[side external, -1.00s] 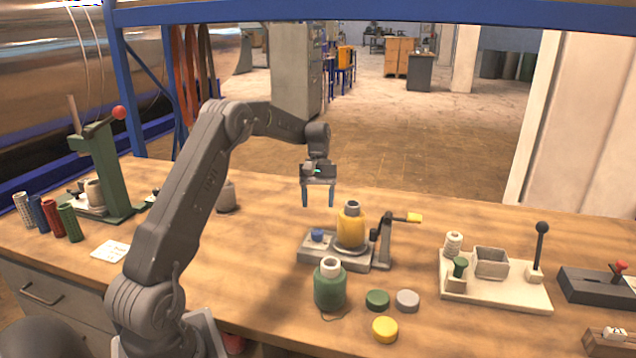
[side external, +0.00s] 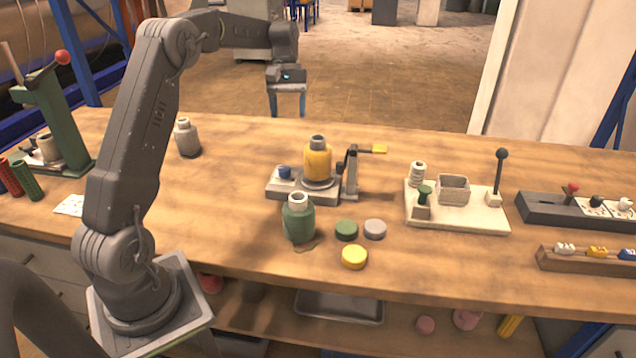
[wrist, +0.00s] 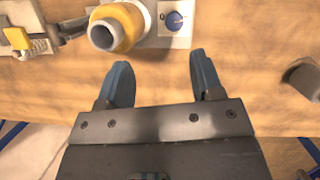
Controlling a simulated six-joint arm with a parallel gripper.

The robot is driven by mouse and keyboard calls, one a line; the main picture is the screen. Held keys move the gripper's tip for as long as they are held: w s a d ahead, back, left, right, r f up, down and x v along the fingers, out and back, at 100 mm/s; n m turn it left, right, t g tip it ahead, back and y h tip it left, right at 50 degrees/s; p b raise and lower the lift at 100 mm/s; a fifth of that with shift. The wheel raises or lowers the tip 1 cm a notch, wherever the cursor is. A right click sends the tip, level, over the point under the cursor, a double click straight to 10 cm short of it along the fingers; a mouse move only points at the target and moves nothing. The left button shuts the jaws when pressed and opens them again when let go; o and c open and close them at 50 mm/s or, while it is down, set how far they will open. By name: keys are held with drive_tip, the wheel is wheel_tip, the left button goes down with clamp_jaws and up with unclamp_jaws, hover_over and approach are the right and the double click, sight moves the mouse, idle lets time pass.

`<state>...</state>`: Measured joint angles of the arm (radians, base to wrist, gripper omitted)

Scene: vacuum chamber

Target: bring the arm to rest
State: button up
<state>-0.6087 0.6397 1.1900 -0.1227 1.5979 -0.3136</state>
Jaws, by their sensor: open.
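My gripper (side external: 287,101) is open and empty, held above the far side of the wooden bench (side external: 240,150) with its fingers pointing down. In the wrist view its two blue fingers (wrist: 160,85) are apart with nothing between them. A yellow bottle (side external: 318,160) stands upright on a grey fixture (side external: 290,193) with a blue knob (side external: 284,172) and a yellow-handled lever (side external: 352,170). The yellow bottle also shows at the top of the wrist view (wrist: 128,22), apart from my fingers.
A green bottle (side external: 299,222) and green (side external: 346,230), grey (side external: 375,229) and yellow (side external: 354,257) caps are in front of the fixture. A grey bottle (side external: 187,138) stands at left. A green press (side external: 58,115) and a cream lever board (side external: 456,212) flank the work area.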

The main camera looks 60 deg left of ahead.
drive_tip(key=s+d+r+m+t+y, duration=0.15)
drive_tip(key=s+d+r, duration=0.25)
drive_tip(key=d, duration=0.4)
drive_tip(key=s+d+r+m+t+y, duration=0.1)
drive_tip(key=s+d+r+m+t, duration=0.2)
drive_tip(key=d, duration=0.5)
drive_tip(key=s+d+f+m+t, duration=0.1)
drive_tip(key=s+d+m, duration=0.2)
drive_tip(key=s+d, duration=0.2)
drive_tip(key=s+d+f+m+t, duration=0.1)
drive_tip(key=s+d+m+t, duration=0.1)
drive_tip(key=s+d, duration=0.4)
drive_tip(key=s+m, duration=0.1)
drive_tip(key=s, duration=0.4)
drive_tip(key=shift+s+f, duration=0.15)
drive_tip(key=shift+f, duration=0.1)
